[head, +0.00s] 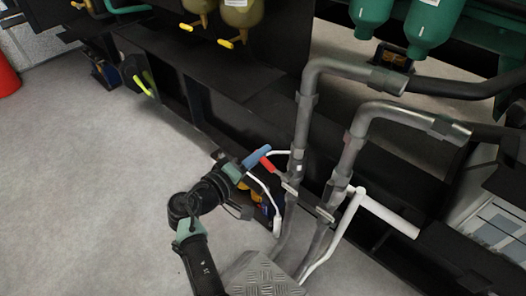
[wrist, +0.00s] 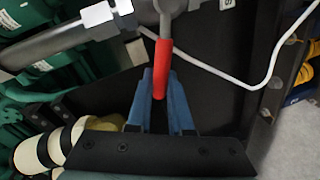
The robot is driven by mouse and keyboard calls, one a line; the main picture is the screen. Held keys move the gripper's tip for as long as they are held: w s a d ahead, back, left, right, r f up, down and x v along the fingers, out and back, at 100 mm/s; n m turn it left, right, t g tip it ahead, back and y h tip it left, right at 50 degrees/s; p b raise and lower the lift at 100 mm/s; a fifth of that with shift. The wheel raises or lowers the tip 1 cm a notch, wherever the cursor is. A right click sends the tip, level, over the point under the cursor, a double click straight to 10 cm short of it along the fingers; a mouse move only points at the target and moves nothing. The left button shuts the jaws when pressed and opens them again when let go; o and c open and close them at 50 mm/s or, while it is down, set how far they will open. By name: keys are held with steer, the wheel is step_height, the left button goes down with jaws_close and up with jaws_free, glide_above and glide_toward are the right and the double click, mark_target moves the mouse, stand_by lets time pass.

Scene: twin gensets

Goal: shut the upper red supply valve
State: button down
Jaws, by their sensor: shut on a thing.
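The red valve handle (head: 267,164) sticks out to the upper left from a grey valve body on the left-hand steel pipe (head: 304,110). In the wrist view the red handle (wrist: 163,68) hangs down from its grey stem, at a steep angle across the pipe (wrist: 60,45). My gripper (head: 258,158) reaches it from the left. In the wrist view the blue fingers of my gripper (wrist: 164,100) stand on both sides of the handle's free end and are shut on it. The end of the handle lies partly between the fingers.
A second steel pipe (head: 348,150) runs close on the right. A white pipe (head: 385,212) lies to the right, and a tread-plate step (head: 262,276) is below. Grey floor (head: 90,190) is open on the left.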

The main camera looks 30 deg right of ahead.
steer(key=shift+w+a+f+n+g+b, duration=0.1)
steer(key=shift+f+n+g+b, duration=0.15)
steer(key=shift+f+n, duration=0.6)
steer(key=shift+w+a+f+n+g+b, duration=0.1)
steer(key=shift+f+n+g+b, duration=0.15)
steer(key=shift+f+n, duration=0.55)
steer(key=c, duration=0.8)
jaws_free()
steer(key=shift+r, duration=0.1)
steer(key=shift+p+v, duration=2.75)
steer(key=shift+v, duration=3.7)
